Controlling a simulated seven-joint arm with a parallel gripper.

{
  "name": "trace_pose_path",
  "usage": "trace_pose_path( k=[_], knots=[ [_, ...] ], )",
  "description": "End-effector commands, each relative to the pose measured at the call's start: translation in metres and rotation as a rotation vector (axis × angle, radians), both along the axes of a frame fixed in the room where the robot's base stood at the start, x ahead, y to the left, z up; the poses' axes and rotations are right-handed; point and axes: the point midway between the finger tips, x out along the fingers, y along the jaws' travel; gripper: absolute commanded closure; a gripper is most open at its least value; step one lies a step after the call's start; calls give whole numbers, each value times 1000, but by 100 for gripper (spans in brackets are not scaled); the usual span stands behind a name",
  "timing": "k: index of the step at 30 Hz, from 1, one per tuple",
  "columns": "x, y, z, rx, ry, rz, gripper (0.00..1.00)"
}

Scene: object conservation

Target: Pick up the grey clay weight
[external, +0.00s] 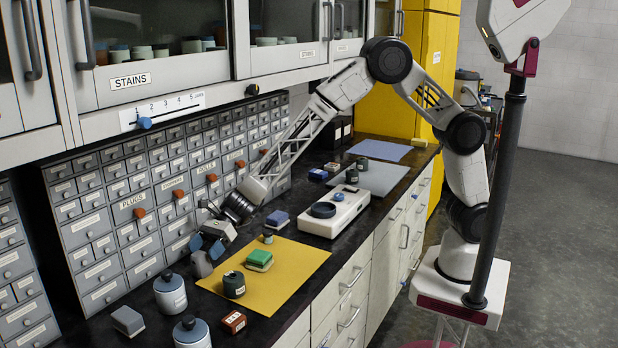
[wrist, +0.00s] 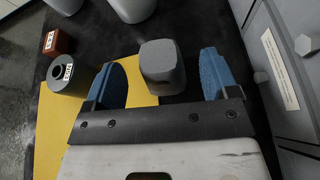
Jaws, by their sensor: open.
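The grey clay weight (wrist: 162,66) is a rounded, dark grey block in the wrist view, standing at the edge of the yellow mat. It also shows in the external view (external: 201,265) on the black counter, partly behind my gripper (external: 211,243). In the wrist view my gripper (wrist: 162,80) is open, with one blue finger on each side of the clay and a visible gap to each. The clay appears between or just ahead of the fingertips; I cannot tell their exact height over it.
The yellow mat (external: 295,257) holds a dark green weight (external: 234,285) and a green block (external: 259,260). Two lidded jars (external: 170,294), (external: 192,334), a grey block (external: 128,320) and a red box (external: 233,322) stand nearby. A drawer cabinet (external: 148,240) rises close behind. A scale (external: 334,213) stands farther right.

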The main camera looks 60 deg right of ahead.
Motion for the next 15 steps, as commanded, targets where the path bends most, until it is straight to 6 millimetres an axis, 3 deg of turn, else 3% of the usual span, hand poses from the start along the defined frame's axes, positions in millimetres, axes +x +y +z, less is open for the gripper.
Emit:
trace_pose_path(
  k=[6,15],
  knots=[
    [0,21,-8,1,0,1,20],
    [0,27,-10,1,0,0,20]
  ],
)
